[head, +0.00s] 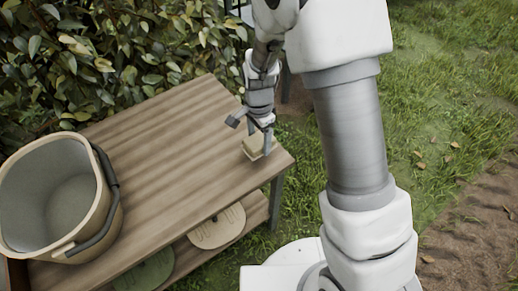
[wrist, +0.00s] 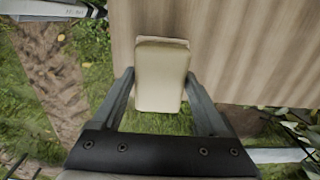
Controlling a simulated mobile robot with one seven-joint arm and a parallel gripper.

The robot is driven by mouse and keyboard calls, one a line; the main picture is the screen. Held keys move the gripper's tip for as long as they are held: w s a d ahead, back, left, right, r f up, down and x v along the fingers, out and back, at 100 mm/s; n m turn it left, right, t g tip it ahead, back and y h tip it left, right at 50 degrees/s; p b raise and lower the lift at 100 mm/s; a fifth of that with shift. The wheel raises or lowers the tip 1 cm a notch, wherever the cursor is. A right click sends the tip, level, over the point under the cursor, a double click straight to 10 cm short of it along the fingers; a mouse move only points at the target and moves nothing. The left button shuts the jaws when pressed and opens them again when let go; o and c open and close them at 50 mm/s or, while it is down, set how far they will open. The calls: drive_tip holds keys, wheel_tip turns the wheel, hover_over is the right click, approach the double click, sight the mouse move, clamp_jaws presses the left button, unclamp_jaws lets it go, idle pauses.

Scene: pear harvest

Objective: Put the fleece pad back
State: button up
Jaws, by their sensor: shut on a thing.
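The fleece pad (head: 252,149) is a small cream block at the right end of the wooden table (head: 170,130), close to its corner. My gripper (head: 267,143) points down over that corner and is shut on the pad. In the wrist view the pad (wrist: 160,85) sits between my two fingers (wrist: 159,76), partly over the table edge (wrist: 230,70) and partly over grass. A thin, slightly darker edge shows behind its top end. I cannot tell whether the pad's underside touches the table.
A large beige bucket (head: 112,215) with a dark handle stands on the table's left end. A round beige lid (head: 217,229) and a green one (head: 148,271) lie on the lower shelf. A leafy hedge (head: 110,50) borders the back. The table's middle is clear.

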sight(259, 148)
drive_tip(key=shift+f+b, duration=0.8)
drive_tip(key=shift+f, duration=1.2)
drive_tip(key=shift+f, duration=0.15)
drive_tip(key=o, duration=1.1)
